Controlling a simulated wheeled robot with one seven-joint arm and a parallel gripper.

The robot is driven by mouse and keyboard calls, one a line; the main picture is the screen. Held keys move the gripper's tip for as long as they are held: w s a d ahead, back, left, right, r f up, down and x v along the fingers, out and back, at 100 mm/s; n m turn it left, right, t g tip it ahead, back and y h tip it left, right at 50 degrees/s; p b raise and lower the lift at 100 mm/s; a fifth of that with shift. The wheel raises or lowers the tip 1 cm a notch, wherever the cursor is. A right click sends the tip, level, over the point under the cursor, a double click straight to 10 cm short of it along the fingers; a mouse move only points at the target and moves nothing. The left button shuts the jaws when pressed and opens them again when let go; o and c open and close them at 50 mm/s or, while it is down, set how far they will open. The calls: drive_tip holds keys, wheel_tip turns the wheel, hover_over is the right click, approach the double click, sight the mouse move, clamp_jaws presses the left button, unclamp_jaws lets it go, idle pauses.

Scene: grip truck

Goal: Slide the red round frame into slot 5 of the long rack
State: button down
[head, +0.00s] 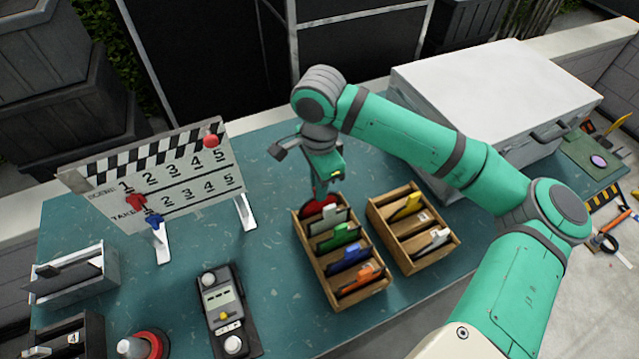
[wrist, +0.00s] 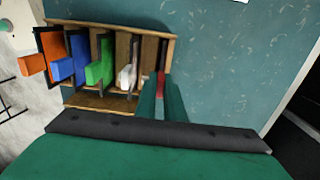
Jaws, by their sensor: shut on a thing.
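The red round frame (head: 318,206) is at the far end of the long wooden rack (head: 325,284), upright in or just over its end slot. My gripper (head: 326,190) is shut on the frame from above. In the wrist view the frame shows as a thin red edge (wrist: 161,84) by the fingertips (wrist: 162,98), inside the rack's end wall. A white-tabbed frame (wrist: 127,76) stands beside it, then green (wrist: 100,68), blue (wrist: 70,66) and orange (wrist: 36,62) ones. I cannot tell whether the red frame touches the rack floor.
A shorter wooden rack (head: 440,262) with yellow- and white-tabbed frames stands close on the right. A clapper board (head: 160,178) stands at left and a grey-black device (head: 225,305) at front left. A large white case (head: 490,85) stands behind my arm.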

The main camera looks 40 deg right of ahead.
drive_tip(key=shift+f, duration=0.55)
drive_tip(key=c, duration=1.8)
unclamp_jaws()
wheel_tip(320, 180, up, 11)
drive_tip(key=shift+f, duration=0.1)
